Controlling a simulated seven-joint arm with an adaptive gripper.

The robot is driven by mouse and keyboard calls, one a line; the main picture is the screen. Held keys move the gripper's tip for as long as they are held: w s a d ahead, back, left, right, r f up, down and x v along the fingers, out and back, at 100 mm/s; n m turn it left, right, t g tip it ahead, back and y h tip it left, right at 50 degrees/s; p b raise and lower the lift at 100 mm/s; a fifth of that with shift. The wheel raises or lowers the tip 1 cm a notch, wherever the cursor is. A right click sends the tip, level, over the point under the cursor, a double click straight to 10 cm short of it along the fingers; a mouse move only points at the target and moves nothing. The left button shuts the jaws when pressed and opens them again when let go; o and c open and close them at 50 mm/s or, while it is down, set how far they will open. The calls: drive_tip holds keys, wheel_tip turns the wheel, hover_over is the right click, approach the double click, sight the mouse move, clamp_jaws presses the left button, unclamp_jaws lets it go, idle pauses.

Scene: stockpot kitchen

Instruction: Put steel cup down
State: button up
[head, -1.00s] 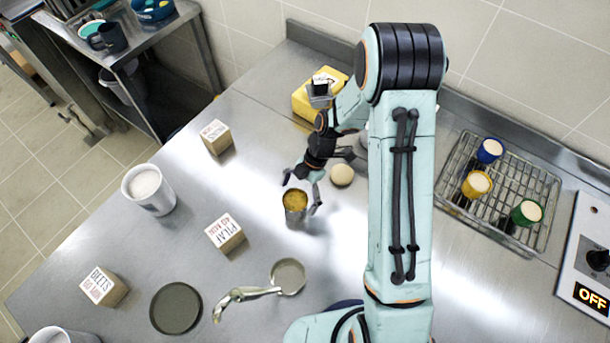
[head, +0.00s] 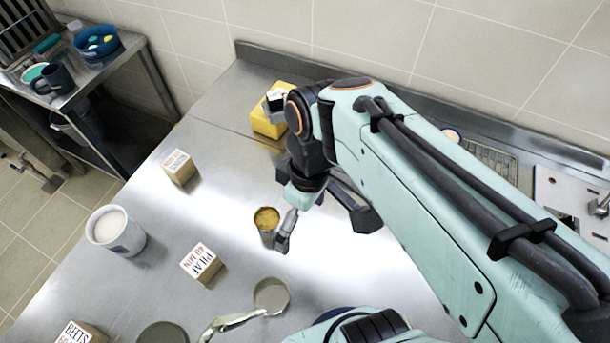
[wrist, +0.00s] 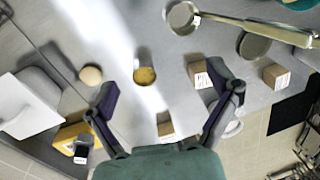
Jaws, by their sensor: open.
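The steel cup (head: 267,236), with orange-yellow contents, stands upright on the metal counter. In the wrist view the cup (wrist: 144,58) stands beyond my fingertips, in the gap between them and nearer the left finger. My gripper (wrist: 165,92) is open and empty, its two dark fingers spread wide. In the head view my gripper (head: 322,222) is just right of the cup. One finger overlaps the cup's right edge in the picture, and the arm hides part of the gripper.
Another block (head: 180,168), a white container (head: 115,232) and a yellow object (head: 268,122) stand around. A round beige item (wrist: 91,75) is near the cup. A wire rack (head: 490,160) is partly hidden.

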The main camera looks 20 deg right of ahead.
drive_tip(key=s+m, duration=0.5)
drive_tip(key=m, duration=0.1)
drive_tip(key=shift+s+d+t+h, duration=0.25)
drive_tip(key=shift+s+t+h, duration=0.05)
drive_tip(key=shift+s, duration=0.1)
idle(0.7)
